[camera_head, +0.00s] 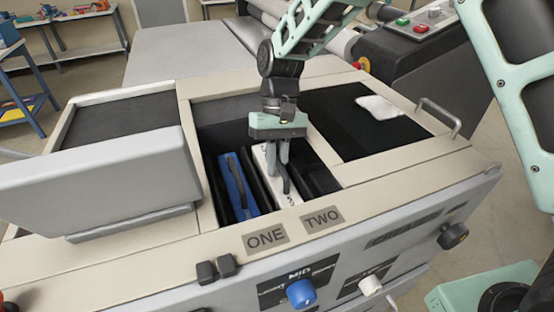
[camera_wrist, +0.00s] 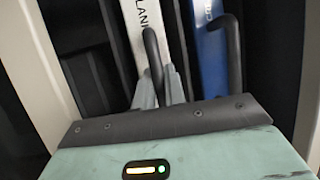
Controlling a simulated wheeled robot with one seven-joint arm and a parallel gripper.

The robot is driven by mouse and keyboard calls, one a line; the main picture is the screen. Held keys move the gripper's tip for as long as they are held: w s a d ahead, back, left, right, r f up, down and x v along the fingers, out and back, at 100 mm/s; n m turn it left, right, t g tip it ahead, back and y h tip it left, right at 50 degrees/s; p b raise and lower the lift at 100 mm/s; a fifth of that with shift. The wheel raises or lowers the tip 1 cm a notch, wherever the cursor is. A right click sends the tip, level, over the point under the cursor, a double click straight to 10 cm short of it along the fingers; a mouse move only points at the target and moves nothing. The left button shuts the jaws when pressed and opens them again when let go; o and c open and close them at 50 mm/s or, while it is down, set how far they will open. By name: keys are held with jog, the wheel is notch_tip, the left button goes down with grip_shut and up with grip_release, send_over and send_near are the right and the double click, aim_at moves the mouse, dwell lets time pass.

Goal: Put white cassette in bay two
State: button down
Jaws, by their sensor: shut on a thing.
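The white cassette (camera_head: 290,195) stands on edge in the dark well of the machine, right of the blue cassette in the head view. It also shows left of the blue one in the wrist view (camera_wrist: 141,22), with dark lettering on its top edge. My gripper (camera_head: 279,170) points down over it, shut on its black looped handle (camera_wrist: 153,50). The label TWO (camera_head: 322,217) is on the front rim, just right of the white cassette's near end. The cassette's lower part is hidden, so I cannot tell whether it rests on the bottom.
The blue cassette (camera_head: 238,187) stands behind the label ONE (camera_head: 265,238); a dark divider separates it from the white one. Dark empty space (camera_head: 319,178) lies right of the white cassette. A raised grey panel (camera_head: 100,180) is at left, a metal handle (camera_head: 440,114) at right.

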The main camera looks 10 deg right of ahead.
jog(key=shift+f, duration=0.4)
jog(key=c, duration=1.4)
grip_release()
jog(key=shift+o, duration=0.2)
